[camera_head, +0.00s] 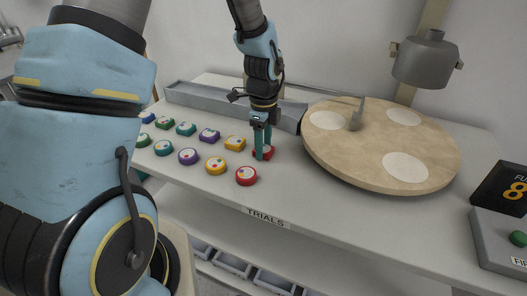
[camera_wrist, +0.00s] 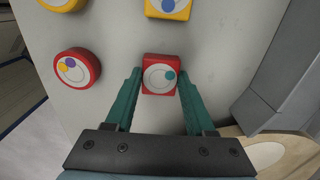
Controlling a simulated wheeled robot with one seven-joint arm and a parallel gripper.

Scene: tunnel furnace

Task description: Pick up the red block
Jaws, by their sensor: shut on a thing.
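The red block (camera_wrist: 159,74) is square with a white disc and a teal dot on top. It sits on the table between the two teal fingers of my gripper (camera_wrist: 160,88) in the wrist view, and the fingertips press against its sides. In the head view my gripper (camera_head: 263,150) points down at the table, with the red block (camera_head: 267,153) partly hidden behind its fingers. A round red piece (camera_head: 246,176) lies apart from it, nearer the front edge; it also shows in the wrist view (camera_wrist: 77,68).
Rows of coloured pieces, such as a yellow square one (camera_head: 235,143) and a yellow round one (camera_head: 215,166), lie to the left. A round wooden disc (camera_head: 440,160) with white circles stands to the right. A grey trough (camera_head: 200,97) runs behind. A control box (camera_head: 490,240) is at far right.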

